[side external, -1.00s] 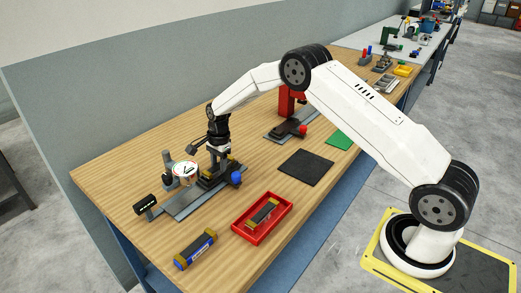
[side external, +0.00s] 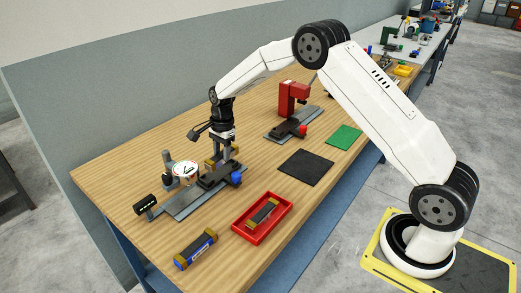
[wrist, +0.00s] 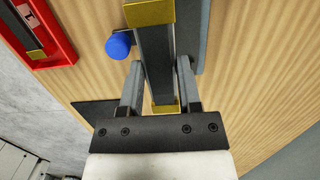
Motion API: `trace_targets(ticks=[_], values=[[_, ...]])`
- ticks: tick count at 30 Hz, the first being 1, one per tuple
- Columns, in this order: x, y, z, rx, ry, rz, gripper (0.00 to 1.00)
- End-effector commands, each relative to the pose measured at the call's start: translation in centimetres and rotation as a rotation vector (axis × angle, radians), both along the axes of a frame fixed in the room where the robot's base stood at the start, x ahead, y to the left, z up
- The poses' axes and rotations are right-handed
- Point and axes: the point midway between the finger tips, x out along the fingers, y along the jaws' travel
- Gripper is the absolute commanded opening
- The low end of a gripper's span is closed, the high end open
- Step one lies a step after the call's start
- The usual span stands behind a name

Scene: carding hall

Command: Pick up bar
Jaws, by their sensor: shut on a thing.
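A dark bar with yellow end caps (side external: 210,164) is held in my gripper (side external: 222,152), just above the fixture (side external: 215,177) with a blue knob. In the wrist view the bar (wrist: 157,62) runs lengthwise between the two fingers of my gripper (wrist: 158,75), which are shut on its sides. Its far yellow cap reaches the top edge of that view. A similar bar (side external: 263,211) lies in the red tray (side external: 237,226). Another bar with a blue side (side external: 195,248) lies on the wooden table near its front left edge.
A dial gauge (side external: 185,170) on a stand is close left of the held bar, on the grey rail. A red press-like device (side external: 291,98) stands behind. A black mat (side external: 306,167) and a green mat (side external: 344,137) lie flat to the right.

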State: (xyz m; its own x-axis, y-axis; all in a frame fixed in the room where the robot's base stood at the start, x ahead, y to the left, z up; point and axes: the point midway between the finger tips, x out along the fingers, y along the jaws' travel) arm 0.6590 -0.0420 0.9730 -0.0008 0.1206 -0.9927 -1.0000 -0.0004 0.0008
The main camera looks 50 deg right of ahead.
Motion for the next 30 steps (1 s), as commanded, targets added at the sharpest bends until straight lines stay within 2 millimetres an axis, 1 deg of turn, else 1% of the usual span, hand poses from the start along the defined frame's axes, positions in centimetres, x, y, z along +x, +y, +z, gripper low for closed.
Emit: trace_targets(ticks=[1, 9, 21, 24, 30], values=[[-0.5, 0.0, 0.8, 0.000, -0.003, 0.000, 0.00], [-3.4, 0.2, 3.9, 0.000, -0.002, 0.000, 0.00], [-8.8, 0.5, 6.2, 0.000, -0.003, 0.000, 0.00], [-9.8, 0.6, 6.6, 0.000, -0.003, 0.000, 0.00], [-11.2, 0.7, 7.2, 0.000, -0.002, 0.000, 0.00]])
